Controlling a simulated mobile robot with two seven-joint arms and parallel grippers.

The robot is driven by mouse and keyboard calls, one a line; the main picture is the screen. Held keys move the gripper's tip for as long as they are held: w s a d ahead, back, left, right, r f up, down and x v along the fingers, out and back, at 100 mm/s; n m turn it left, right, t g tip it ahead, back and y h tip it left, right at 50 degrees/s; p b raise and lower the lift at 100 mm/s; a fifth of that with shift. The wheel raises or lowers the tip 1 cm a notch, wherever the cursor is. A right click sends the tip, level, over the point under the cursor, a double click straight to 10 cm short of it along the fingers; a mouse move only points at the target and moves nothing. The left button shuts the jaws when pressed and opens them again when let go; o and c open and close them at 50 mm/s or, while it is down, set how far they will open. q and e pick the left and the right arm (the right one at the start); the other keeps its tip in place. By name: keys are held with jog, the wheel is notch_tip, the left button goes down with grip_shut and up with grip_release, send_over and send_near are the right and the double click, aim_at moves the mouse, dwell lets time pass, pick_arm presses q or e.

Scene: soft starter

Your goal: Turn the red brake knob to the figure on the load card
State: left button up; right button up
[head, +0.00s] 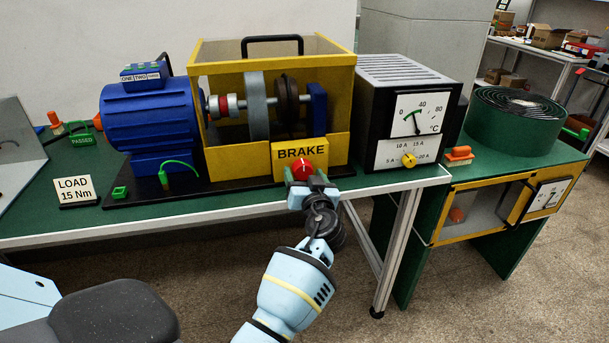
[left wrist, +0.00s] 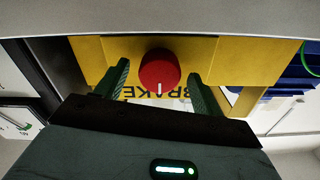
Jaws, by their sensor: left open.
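The load card (head: 75,190) stands at the left of the green bench and reads "LOAD 15 Nm". The red brake knob (head: 302,168) is on the yellow front panel, just under the "BRAKE" label (head: 302,152). My left gripper (head: 312,184) is open in front of the knob. In the left wrist view the red knob (left wrist: 160,69) shows between the two fingers of the open gripper (left wrist: 161,85), with a gap on each side. Its white mark points down toward the upside-down label. The figures around the knob cannot be read. My right gripper is not in view.
A blue motor (head: 150,115) and the yellow-framed brake housing (head: 272,62) stand on a black base. Right of them is a black meter box (head: 366,115) with a yellow knob (head: 408,160). A green coil (head: 515,120) sits on the side bench. The bench's front edge lies close to my arm.

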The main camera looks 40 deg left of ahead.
pick_arm(q)
jog(key=c, duration=1)
jog(key=shift+m, duration=0.3)
